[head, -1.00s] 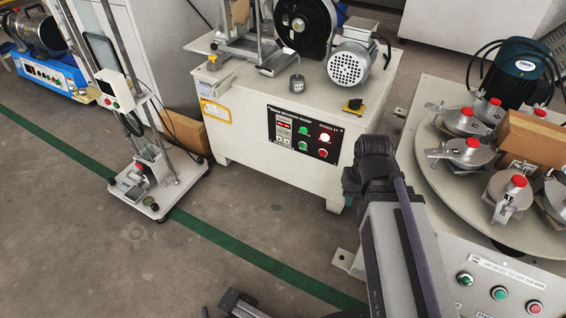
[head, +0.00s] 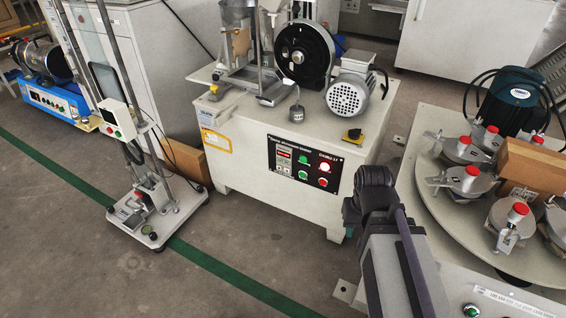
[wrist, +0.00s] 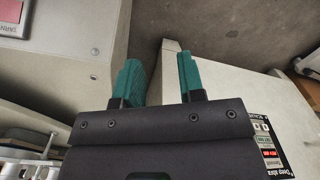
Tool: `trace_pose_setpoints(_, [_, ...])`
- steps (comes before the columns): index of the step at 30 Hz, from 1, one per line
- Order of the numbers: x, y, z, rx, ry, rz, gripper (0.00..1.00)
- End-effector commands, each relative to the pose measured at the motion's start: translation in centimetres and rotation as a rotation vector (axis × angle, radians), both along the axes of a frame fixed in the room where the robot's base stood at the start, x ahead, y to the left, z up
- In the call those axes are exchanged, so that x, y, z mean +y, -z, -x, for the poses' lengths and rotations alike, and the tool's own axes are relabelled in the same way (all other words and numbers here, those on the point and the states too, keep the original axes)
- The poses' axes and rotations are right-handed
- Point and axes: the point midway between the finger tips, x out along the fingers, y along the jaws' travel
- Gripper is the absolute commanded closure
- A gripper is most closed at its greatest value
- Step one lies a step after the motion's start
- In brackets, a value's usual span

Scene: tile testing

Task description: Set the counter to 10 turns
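The counter's small red display (head: 284,154) is on the black control panel (head: 305,168) on the front of the white abrasion machine (head: 238,150). Its digits are too small to read. Green and red buttons and a lit lamp sit beside it.
A round table (head: 440,215) with several red-knobbed clamps stands at the right, close to my arm. A wheeled stand (head: 155,215) is at the left. The floor in front of the machine is clear.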

Motion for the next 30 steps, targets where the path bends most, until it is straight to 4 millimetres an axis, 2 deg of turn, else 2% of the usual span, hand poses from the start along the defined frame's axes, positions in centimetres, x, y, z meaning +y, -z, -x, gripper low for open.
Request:
trace_pose_setpoints(2, [0.0, 0.0, 0.0, 0.0, 0.0, 0.0, 0.64])
trace_pose_setpoints(13, [0.0, 0.0, 0.0, 0.0, 0.0, 0.0, 0.99])
trace_pose_setpoints(30, [0.0, 0.0, 0.0, 0.0, 0.0, 0.0, 1.0])
